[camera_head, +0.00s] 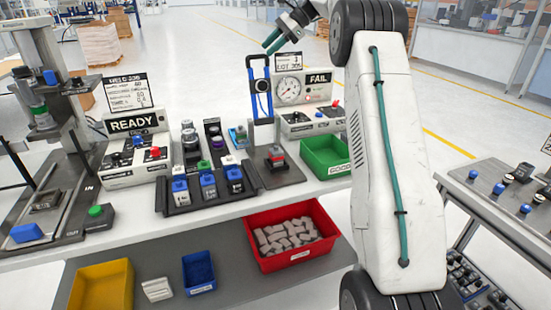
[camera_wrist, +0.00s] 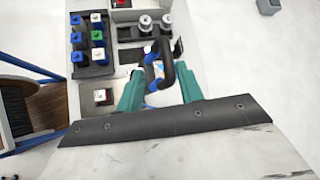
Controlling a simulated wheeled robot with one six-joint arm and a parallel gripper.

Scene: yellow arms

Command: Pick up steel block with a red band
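The steel block with a red band (camera_head: 276,154) sits on a dark fixture plate (camera_head: 276,178) below the blue-framed gauge stand (camera_head: 261,100). In the wrist view a small block (camera_wrist: 100,95) sits on a dark plate left of my fingers; its band is too small to make out. My gripper (camera_head: 275,40) is high above and behind the stand in the head view. In the wrist view my gripper's teal fingers (camera_wrist: 158,92) are spread apart and hold nothing. A dark loop-shaped handle (camera_wrist: 165,65) shows between and beyond the fingers.
A black tray of blue- and white-topped blocks (camera_head: 207,190) is left of the fixture. A green bin (camera_head: 326,157) and the FAIL gauge box (camera_head: 311,122) are to its right. A red bin of grey pieces (camera_head: 290,235) is below. The READY box (camera_head: 135,150) stands left.

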